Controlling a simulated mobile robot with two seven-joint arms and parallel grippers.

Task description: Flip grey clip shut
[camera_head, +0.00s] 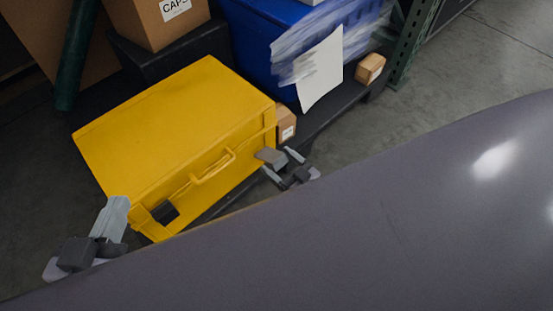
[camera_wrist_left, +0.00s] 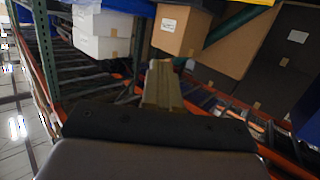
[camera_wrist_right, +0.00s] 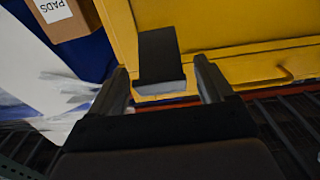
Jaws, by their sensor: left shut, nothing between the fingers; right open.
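A yellow case (camera_head: 180,120) with a closed-looking lid has a handle (camera_head: 213,168) on its front. A grey clip (camera_head: 271,157) sticks out from the front near its right end. In the right wrist view the clip (camera_wrist_right: 158,58) looks dark with a lighter end face. My right gripper (camera_head: 281,166) is open, its fingers (camera_wrist_right: 163,75) on either side of the clip with gaps showing. A second, dark clip (camera_head: 165,212) sits near the front's left end. My left gripper (camera_head: 117,205) is shut and empty beside the case's left end; its fingers show in the left wrist view (camera_wrist_left: 162,78).
A blue tote (camera_head: 255,50) with wrapping and a white sheet (camera_head: 321,70) stands behind the case. Small cardboard boxes (camera_head: 287,124) (camera_head: 370,69) sit nearby. A green rack post (camera_head: 408,45) stands at the upper right. Floor (camera_head: 470,60) is clear at the right.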

